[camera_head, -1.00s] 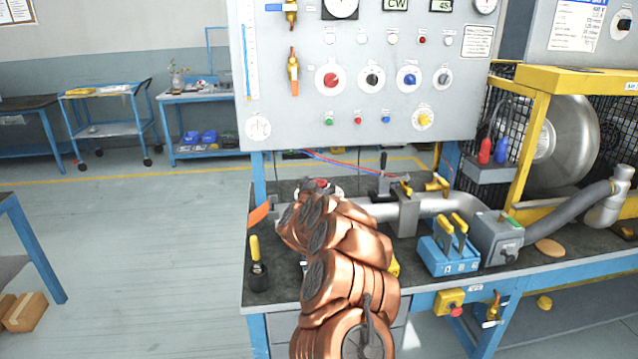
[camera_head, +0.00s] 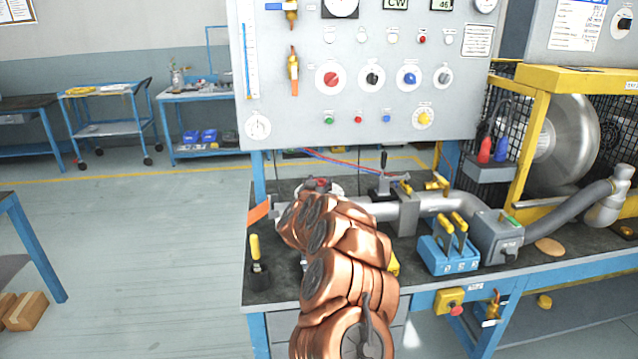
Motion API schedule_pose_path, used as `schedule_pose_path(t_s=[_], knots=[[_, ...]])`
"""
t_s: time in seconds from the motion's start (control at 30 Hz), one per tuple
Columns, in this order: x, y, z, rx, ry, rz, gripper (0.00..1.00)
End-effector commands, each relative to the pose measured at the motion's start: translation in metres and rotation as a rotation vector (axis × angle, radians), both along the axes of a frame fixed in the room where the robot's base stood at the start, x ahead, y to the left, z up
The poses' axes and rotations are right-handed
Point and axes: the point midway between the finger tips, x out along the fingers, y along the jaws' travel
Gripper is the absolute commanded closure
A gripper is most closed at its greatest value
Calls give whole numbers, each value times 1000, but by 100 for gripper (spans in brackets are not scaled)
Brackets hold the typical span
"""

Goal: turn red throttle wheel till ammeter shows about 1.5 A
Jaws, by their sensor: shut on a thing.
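A small red part (camera_head: 319,183), probably the red throttle wheel, shows just past the far end of my copper-coloured arm, beside the metal pipe (camera_head: 380,211). The arm covers most of it, so its turn angle cannot be read. My gripper is hidden behind my own arm. I cannot tell which is the ammeter, and no needle reading is legible. A small display (camera_head: 441,4) seems to show 46.
The grey panel (camera_head: 290,130) carries a red knob (camera_head: 331,79) and several other knobs. A yellow-handled tool (camera_head: 255,250) stands at the bench's left front. A blue box with yellow levers (camera_head: 447,255) is right of my arm.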

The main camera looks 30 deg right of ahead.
Motion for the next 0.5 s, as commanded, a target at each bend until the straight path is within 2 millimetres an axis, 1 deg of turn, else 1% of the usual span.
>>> schedule_pose_path(t_s=[0.27, 0.5], knots=[[1, 0, 4, -1, 0, -39, 79], [0, 0, 1, -1, -2, -53, 79]])
